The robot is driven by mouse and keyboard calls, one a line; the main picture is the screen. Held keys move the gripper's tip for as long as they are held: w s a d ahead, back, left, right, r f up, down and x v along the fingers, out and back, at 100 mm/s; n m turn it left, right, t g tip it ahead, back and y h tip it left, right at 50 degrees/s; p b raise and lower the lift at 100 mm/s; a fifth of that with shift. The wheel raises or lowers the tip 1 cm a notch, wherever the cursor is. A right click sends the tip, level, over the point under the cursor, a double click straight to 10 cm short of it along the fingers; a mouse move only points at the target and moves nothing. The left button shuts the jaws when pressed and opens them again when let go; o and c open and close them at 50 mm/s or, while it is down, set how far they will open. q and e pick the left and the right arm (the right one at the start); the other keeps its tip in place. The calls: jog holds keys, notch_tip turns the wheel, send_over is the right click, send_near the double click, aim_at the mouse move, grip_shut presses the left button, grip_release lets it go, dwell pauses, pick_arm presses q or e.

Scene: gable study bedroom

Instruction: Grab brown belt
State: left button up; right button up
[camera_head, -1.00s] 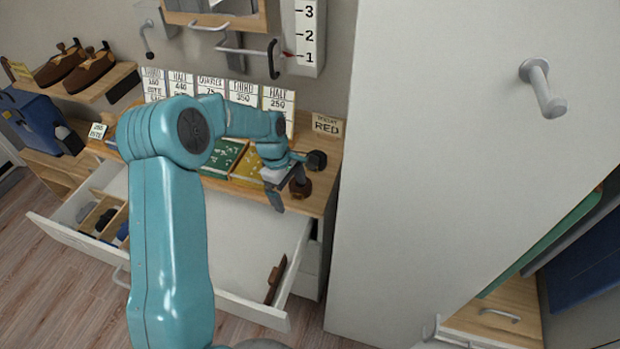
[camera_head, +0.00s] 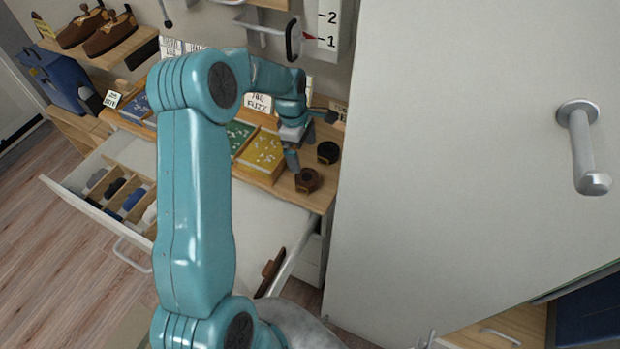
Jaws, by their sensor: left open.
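A brown rolled belt (camera_head: 308,181) lies at the right end of the wooden desktop. A black rolled belt (camera_head: 328,152) lies just behind it. My left gripper (camera_head: 303,146) is open and empty above the desktop, just behind and left of the brown belt. One finger hangs down close to the brown belt; I cannot tell whether it touches. My right gripper is not in view.
An open white drawer (camera_head: 262,222) juts out below the desktop, with dividers and small items at its left. Green and yellow books (camera_head: 262,152) lie left of the belts. A tall white cabinet door (camera_head: 440,170) stands close on the right.

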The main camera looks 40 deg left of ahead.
pick_arm(q)
jog(key=b, duration=0.3)
send_over(307, 177)
jog(key=a, duration=0.1)
jog(key=f, duration=0.5)
jog(key=shift+s+f, duration=0.2)
jog(key=shift+f, duration=0.1)
jog(key=shift+s+f, duration=0.1)
jog(key=shift+d+f, duration=0.1)
jog(key=shift+f, duration=0.05)
jog(key=f+b, duration=0.2)
jog(key=f, duration=0.3)
jog(key=shift+d+b, duration=0.2)
jog(key=shift+b, duration=0.2)
jog(key=shift+w+d, duration=0.15)
jog(key=shift+w, duration=0.15)
jog(key=shift+s+r, duration=0.1)
jog(key=shift+s, duration=0.05)
jog(key=c, duration=1.1)
